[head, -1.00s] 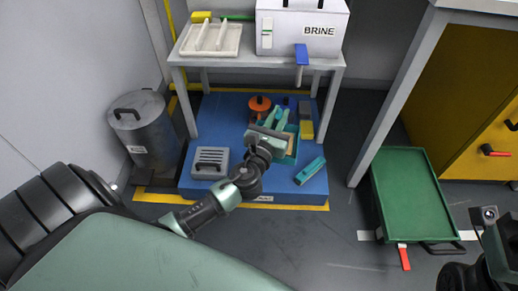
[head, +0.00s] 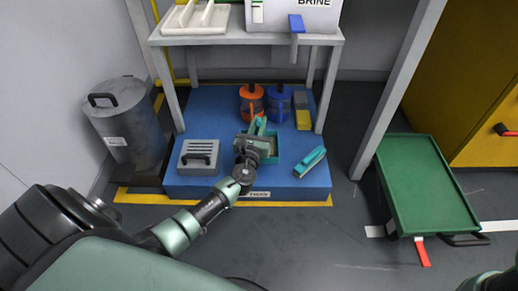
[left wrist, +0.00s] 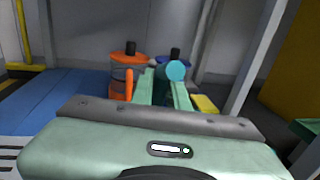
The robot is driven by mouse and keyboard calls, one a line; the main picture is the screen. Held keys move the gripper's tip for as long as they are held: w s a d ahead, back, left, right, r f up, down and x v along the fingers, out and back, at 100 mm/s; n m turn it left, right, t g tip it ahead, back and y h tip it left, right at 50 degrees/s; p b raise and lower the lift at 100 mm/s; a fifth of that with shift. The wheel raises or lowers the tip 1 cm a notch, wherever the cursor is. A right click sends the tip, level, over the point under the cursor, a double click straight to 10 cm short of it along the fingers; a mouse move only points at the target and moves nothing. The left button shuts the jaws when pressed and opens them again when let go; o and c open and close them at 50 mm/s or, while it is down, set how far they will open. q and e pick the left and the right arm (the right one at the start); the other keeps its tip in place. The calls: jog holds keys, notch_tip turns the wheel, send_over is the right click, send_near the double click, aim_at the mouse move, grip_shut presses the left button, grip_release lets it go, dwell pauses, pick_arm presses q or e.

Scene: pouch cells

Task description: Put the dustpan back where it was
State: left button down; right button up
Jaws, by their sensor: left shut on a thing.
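The teal dustpan (head: 283,147) is at the middle of the blue platform (head: 225,112), under the table. My left gripper (head: 258,131) is shut on its handle. In the left wrist view a rounded teal handle end (left wrist: 176,70) shows between the two green fingers of my left gripper (left wrist: 166,84). The pan's body is partly behind the gripper. I cannot tell whether it touches the platform or hangs just above it. My right gripper is not in view; only a bit of my right arm shows in the bottom right corner.
On the platform, a teal brush (head: 310,161) lies right, a grey slotted box (head: 198,157) left, orange (head: 251,102) and blue (head: 279,103) canisters behind, and a yellow block (head: 303,119) behind right. A grey bin (head: 127,125) stands left, a green cart (head: 430,188) right. Table legs flank the platform.

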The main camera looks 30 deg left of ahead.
pick_arm(q)
notch_tip(320, 180, down, 4)
jog(key=shift+r+b, duration=0.15)
jog(key=shift+b, duration=0.7)
jog(key=shift+f+b, duration=1.8)
jog(key=shift+f, duration=0.45)
jog(key=shift+f, duration=0.15)
jog(key=c, duration=1.4)
grip_release()
